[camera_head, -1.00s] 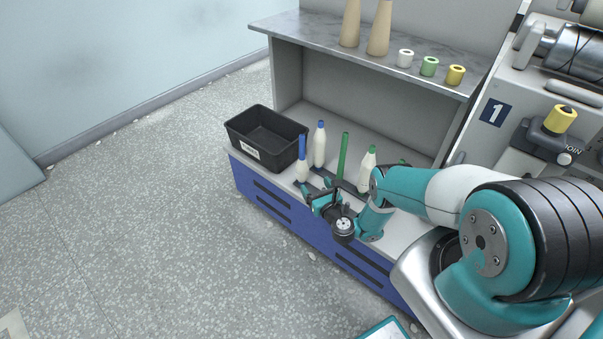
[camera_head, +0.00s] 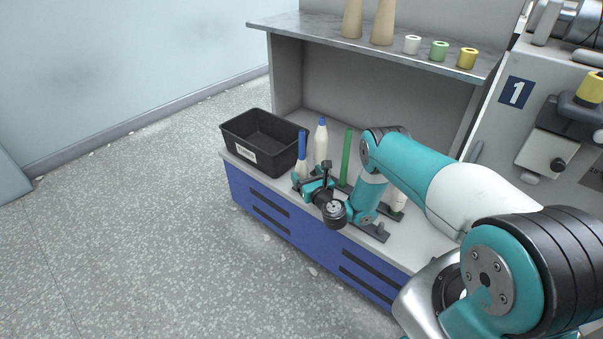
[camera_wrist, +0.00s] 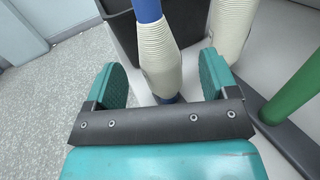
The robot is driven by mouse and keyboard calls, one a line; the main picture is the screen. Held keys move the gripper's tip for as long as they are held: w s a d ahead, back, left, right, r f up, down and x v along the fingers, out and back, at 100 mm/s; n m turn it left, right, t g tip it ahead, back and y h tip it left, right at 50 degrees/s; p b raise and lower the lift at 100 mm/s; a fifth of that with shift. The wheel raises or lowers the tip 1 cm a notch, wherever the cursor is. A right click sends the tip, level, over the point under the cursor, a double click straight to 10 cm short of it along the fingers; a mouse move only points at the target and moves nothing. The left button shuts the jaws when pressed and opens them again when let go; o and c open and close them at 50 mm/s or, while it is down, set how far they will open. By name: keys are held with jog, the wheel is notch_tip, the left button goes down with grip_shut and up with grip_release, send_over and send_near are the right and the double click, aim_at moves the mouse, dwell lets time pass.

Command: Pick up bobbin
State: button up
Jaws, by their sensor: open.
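A bobbin of cream yarn on a blue tube (camera_head: 302,165) stands upright at the left front of the bench, partly hidden by my gripper (camera_head: 307,182). In the wrist view this bobbin (camera_wrist: 158,58) stands between the two teal fingers of my open gripper (camera_wrist: 160,75), with gaps seen on both sides. A second blue-topped cream bobbin (camera_head: 321,142) stands just behind it and shows right of the right finger in the wrist view (camera_wrist: 232,25). A bare green tube (camera_head: 346,158) stands further right. Another cream bobbin (camera_head: 398,200) is mostly hidden behind my arm.
A black bin (camera_head: 240,155) with a label sits left of the bobbins, close to them. A grey shelf (camera_head: 330,40) above holds two tall tan cones (camera_head: 383,22) and small white, green and yellow spools (camera_head: 467,58). Open floor lies at the left.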

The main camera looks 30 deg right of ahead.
aim_at(305, 173)
jog(key=w+f+b, duration=0.1)
jog(key=b, duration=0.5)
jog(key=shift+w+b, duration=0.25)
jog(key=shift+b, duration=0.15)
jog(key=b, duration=0.2)
jog(key=shift+w+f+b, duration=0.1)
jog(key=shift+b, duration=0.3)
jog(key=shift+w+a+r+p, duration=0.1)
jog(key=shift+w+r+p, duration=0.2)
jog(key=shift+r+p, duration=0.1)
jog(key=shift+w, duration=0.75)
jog(key=c, duration=1)
